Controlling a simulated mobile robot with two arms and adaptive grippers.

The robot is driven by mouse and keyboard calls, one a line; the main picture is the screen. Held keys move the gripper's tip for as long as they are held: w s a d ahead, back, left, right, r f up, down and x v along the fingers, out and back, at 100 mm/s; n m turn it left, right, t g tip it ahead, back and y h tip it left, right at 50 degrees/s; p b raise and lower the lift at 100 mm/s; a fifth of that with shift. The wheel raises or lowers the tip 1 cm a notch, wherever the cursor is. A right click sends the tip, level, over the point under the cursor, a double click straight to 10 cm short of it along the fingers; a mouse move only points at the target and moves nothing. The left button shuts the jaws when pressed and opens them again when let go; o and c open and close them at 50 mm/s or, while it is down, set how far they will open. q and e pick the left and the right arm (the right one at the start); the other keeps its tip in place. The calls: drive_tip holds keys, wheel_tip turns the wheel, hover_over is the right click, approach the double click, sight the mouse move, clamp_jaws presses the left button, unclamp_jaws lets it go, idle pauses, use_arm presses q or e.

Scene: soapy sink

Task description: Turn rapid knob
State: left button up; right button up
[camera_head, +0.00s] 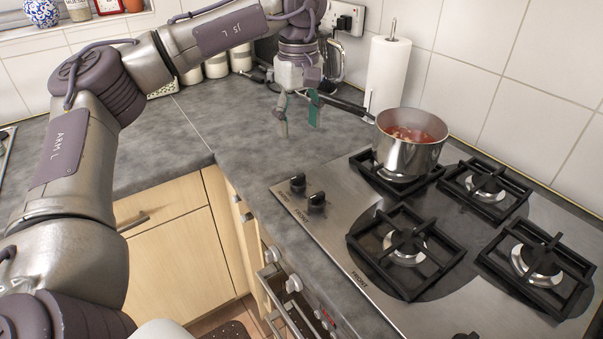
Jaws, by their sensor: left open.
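Two black knobs, one (298,183) and another (316,201), stand on the left front edge of the steel hob (335,222). A further dark knob (466,336) is cut off at the bottom edge. Small labels lie beside the knobs, but I cannot read which one says rapid. My left gripper (299,131) points down with its green-padded fingers apart and nothing between them. It is above the grey counter, further back than the two knobs and apart from them. My right gripper is not in view.
A steel pot (409,157) of red food sits on a back burner, its dark handle reaching toward my left gripper. Several black burner grates (405,250) cover the hob. A paper towel roll (388,75) stands behind.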

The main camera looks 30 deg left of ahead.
sight(298, 176)
use_arm(q)
drive_tip(key=f, duration=1.2)
drive_tip(key=shift+s+f+p, duration=0.15)
drive_tip(key=shift+s+p, duration=0.05)
drive_tip(key=shift+p, duration=0.1)
